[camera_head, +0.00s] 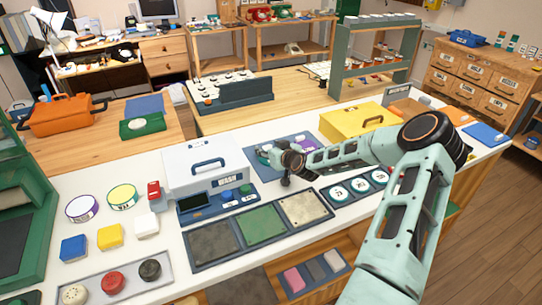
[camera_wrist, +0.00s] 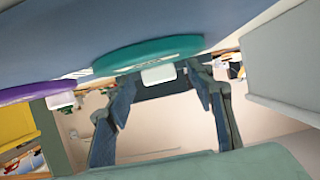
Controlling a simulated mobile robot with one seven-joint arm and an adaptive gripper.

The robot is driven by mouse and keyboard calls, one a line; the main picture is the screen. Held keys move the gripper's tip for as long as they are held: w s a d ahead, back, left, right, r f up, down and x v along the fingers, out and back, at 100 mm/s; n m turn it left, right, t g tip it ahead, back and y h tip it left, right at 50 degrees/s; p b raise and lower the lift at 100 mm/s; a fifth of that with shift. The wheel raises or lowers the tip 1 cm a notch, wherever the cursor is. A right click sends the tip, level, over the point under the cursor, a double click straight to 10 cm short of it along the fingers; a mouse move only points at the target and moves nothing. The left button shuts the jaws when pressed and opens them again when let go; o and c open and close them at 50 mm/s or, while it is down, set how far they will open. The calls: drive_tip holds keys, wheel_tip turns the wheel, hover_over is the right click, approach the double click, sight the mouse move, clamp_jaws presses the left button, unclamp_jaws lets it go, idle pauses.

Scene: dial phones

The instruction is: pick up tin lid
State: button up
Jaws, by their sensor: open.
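No single thing is clearly marked as the tin lid. In the head view, a blue tray (camera_head: 256,168) beside my gripper (camera_head: 286,180) holds round pieces, including a purple one (camera_head: 306,139); my arm partly hides it. The wrist view shows a teal round disc (camera_wrist: 120,61) with a white tab (camera_wrist: 158,75), and part of a purple disc (camera_wrist: 35,90) with its own tab. My gripper is open, its two dark fingers apart (camera_wrist: 163,115) in the wrist view. I see nothing held between them.
A white case (camera_head: 205,168) stands left of the gripper, and a yellow box (camera_head: 352,121) stands behind the arm. A tray with three panels (camera_head: 226,242) and a tray of round white-topped pieces (camera_head: 331,202) lie in front. Two round lidded items (camera_head: 82,208) (camera_head: 122,197) stand at left.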

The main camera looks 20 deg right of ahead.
drive_tip(key=shift+w+f, duration=0.15)
drive_tip(key=shift+w, duration=0.3)
drive_tip(key=c, duration=1.2)
drive_tip(key=shift+c, duration=0.2)
